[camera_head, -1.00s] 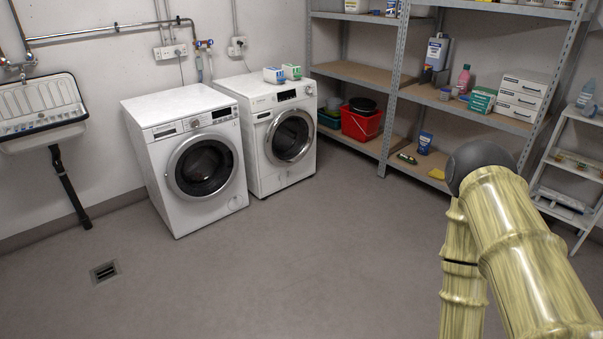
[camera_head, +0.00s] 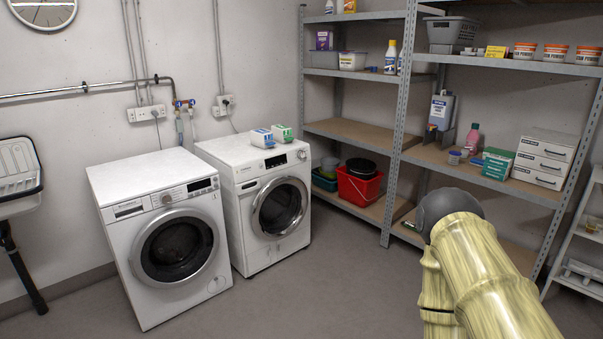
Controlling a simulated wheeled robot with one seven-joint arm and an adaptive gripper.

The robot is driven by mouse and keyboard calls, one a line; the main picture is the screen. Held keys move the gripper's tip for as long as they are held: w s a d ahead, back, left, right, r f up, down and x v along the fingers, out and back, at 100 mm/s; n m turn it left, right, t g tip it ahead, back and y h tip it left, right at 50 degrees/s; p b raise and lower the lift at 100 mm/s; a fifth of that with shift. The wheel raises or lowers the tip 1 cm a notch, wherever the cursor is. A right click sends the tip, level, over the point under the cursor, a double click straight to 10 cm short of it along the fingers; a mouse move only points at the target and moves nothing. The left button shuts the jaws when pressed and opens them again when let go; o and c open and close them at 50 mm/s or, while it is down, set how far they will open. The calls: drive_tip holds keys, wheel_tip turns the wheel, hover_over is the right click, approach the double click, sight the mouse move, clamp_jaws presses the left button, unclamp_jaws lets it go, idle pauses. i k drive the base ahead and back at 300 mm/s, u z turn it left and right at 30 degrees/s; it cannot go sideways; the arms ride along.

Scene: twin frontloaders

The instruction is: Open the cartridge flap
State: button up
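Two white frontloader washing machines stand side by side against the back wall: the left washer (camera_head: 163,231) and the right washer (camera_head: 255,205). Both round doors look shut. A drawer-like panel (camera_head: 129,209) shows at the upper left of the left washer's front, and a similar panel (camera_head: 248,186) on the right washer. I cannot tell which part is the cartridge flap; no flap is visibly open. My arm shows at the lower right, well apart from the washers. My gripper is not in view.
Two small cartons, one blue and white (camera_head: 262,138) and one green and white (camera_head: 282,133), lie on the right washer. A metal shelf rack (camera_head: 395,130) with a red bucket (camera_head: 358,187) stands to the right. A sink (camera_head: 18,175) is at the left. The floor in front is clear.

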sight(300, 239)
drive_tip(key=u, duration=0.2)
drive_tip(key=i, duration=3.4)
drive_tip(key=u, duration=0.05)
